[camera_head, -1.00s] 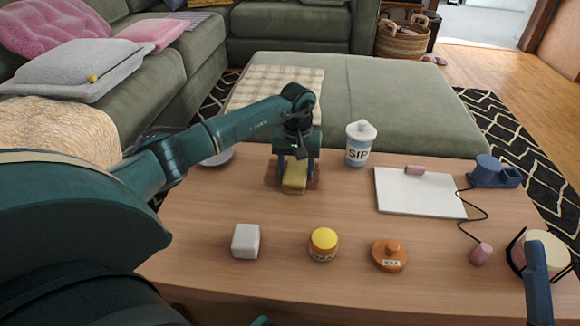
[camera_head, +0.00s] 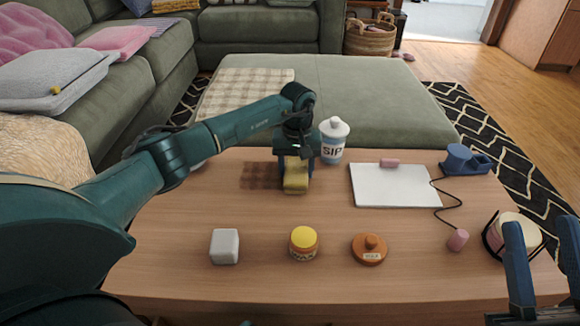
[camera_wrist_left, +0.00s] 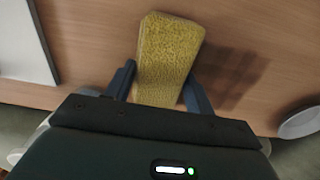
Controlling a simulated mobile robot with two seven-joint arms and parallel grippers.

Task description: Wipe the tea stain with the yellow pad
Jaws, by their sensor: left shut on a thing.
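My left gripper (camera_head: 295,172) is shut on the yellow pad (camera_head: 296,184). In the left wrist view the pad (camera_wrist_left: 168,58) sticks out between the two fingers (camera_wrist_left: 158,88). The tea stain (camera_head: 259,176) is a brown checkered patch on the wooden table (camera_head: 200,290), just left of the pad. It also shows in the left wrist view as a dark patch (camera_wrist_left: 238,75) right of the pad. The pad is low at the stain's right edge; I cannot tell whether it touches the table. My right gripper (camera_head: 541,228) is open and empty at the lower right.
A SIP cup (camera_head: 333,142) stands close behind-right of the pad. A white board (camera_head: 393,187), a blue holder (camera_head: 462,160) and a corded pink piece (camera_head: 458,239) lie right.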

